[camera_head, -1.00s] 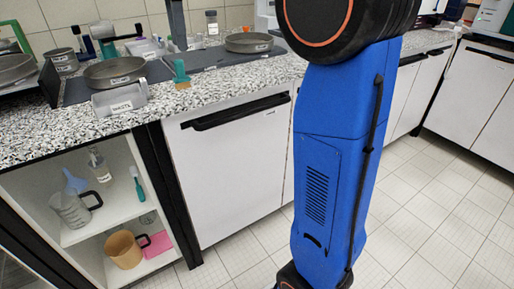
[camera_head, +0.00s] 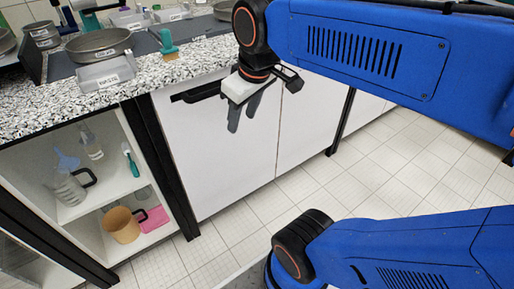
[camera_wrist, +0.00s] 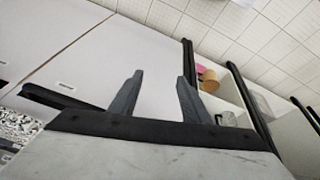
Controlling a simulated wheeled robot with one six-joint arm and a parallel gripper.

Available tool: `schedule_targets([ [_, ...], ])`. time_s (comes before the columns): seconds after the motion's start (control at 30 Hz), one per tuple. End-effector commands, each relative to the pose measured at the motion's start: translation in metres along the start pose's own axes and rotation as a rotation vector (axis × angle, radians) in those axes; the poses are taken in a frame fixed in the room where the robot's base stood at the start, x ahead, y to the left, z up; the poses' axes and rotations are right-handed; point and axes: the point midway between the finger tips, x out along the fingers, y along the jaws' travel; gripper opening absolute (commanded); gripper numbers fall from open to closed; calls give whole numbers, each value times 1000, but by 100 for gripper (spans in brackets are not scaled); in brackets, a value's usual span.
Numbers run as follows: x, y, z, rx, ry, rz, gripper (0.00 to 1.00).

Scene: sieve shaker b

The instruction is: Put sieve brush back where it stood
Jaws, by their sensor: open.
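A teal-handled brush with tan bristles (camera_head: 168,44) stands on the speckled counter (camera_head: 205,58), near its front edge and right of a sieve. A second slim teal-handled item, possibly a brush (camera_head: 131,161), is upright on the upper shelf of the open cabinet. I cannot tell which is the sieve brush. My gripper (camera_head: 244,115) is open and empty, pointing down in front of the white cabinet door, right of and below the counter brush. In the wrist view its fingers (camera_wrist: 160,75) have nothing between them, and no brush shows there.
A sieve (camera_head: 99,45) sits on a labelled stand near the counter edge. The open cabinet holds a clear jug (camera_head: 70,187), a bottle (camera_head: 91,143), a tan jug (camera_head: 122,226) and a pink item (camera_head: 155,218). A black door handle (camera_head: 195,93) is beside my gripper. The tiled floor is clear.

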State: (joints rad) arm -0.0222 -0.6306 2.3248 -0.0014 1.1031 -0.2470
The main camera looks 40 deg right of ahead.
Motion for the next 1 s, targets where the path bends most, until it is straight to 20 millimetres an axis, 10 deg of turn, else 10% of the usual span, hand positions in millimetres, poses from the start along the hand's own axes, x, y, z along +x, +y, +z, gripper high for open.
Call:
schedule_targets([
  [0.3,49,-13,69,245,63,15,43],
  [1.0,53,-14,74,265,69,16,43],
])
